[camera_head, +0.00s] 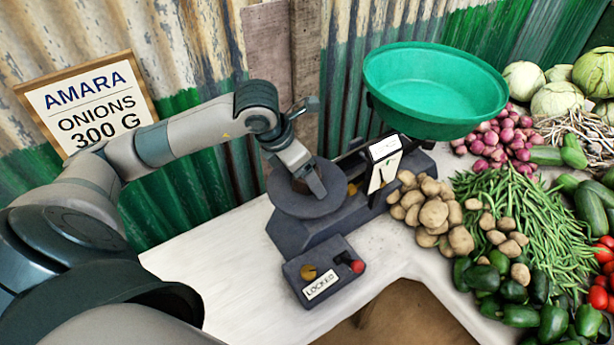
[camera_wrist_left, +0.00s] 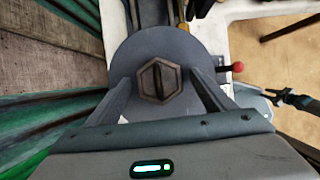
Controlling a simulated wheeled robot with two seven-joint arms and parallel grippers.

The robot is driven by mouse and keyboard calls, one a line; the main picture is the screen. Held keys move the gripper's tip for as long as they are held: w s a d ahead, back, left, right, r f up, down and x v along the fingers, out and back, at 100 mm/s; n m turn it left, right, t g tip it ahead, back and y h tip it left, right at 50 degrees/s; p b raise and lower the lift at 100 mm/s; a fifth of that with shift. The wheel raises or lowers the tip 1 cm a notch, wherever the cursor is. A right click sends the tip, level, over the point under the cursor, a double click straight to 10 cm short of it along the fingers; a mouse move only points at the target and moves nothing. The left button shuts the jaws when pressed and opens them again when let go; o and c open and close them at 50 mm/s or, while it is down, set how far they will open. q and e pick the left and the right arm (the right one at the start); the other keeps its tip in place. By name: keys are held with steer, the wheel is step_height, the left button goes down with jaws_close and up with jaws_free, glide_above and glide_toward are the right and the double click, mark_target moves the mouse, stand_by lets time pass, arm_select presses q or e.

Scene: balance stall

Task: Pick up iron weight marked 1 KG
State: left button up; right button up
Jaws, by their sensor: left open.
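A dark hexagonal iron weight (camera_wrist_left: 149,84) sits on the round grey plate (camera_wrist_left: 127,57) of the balance in the left wrist view. Its mark is not readable. My left gripper (camera_wrist_left: 162,76) is open, with one finger on each side of the weight.
A green pan (camera_head: 430,85) stands on the balance's far side. A box marked LOCKED (camera_head: 322,285) with a red knob lies in front. Potatoes (camera_head: 435,213), beans and other vegetables crowd the right. An onion sign (camera_head: 90,100) leans behind. The white table is clear at front left.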

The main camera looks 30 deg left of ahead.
arm_select(q)
jaws_close()
steer(key=shift+r, duration=0.1)
arm_select(e)
steer(key=shift+s+a, duration=0.2)
steer(key=shift+s, duration=0.05)
arm_select(q)
steer(key=shift+w, duration=0.1)
